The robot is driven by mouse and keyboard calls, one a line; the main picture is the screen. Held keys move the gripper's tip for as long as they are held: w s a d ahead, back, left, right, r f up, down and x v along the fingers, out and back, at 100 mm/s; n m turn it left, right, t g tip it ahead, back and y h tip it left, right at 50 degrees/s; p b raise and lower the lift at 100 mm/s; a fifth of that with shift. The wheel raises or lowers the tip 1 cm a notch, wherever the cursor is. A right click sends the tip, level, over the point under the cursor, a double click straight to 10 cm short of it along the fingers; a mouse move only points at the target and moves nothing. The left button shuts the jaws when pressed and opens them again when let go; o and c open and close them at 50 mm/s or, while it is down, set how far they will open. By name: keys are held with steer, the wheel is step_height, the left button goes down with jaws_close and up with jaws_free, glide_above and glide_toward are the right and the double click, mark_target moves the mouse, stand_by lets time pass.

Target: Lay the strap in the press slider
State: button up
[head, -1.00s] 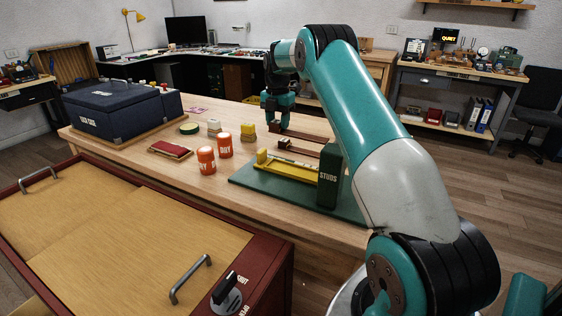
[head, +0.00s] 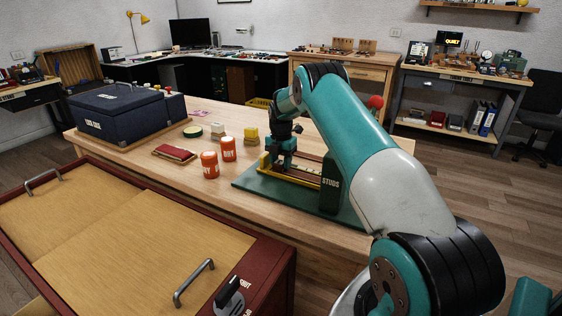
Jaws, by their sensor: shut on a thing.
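The press stands on a green base (head: 252,181) on the wooden table, with a yellow slider frame (head: 298,181) and a green block marked STUDS (head: 331,185) at its right end. My gripper (head: 280,164) is low over the left part of the slider. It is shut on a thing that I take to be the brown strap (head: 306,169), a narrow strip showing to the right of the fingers. The fingers hide its held part. I cannot tell whether the strap touches the slider.
Two orange tubs (head: 210,165), a yellow block (head: 250,136), a pale block (head: 218,133), a green disc (head: 193,132) and a dark red folded item (head: 174,153) lie left of the press. A blue case (head: 118,112) stands further left. The wooden table's front strip is clear.

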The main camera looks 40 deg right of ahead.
steer(key=shift+f, duration=0.1)
steer(key=o, duration=0.9)
steer(key=shift+o, duration=0.2)
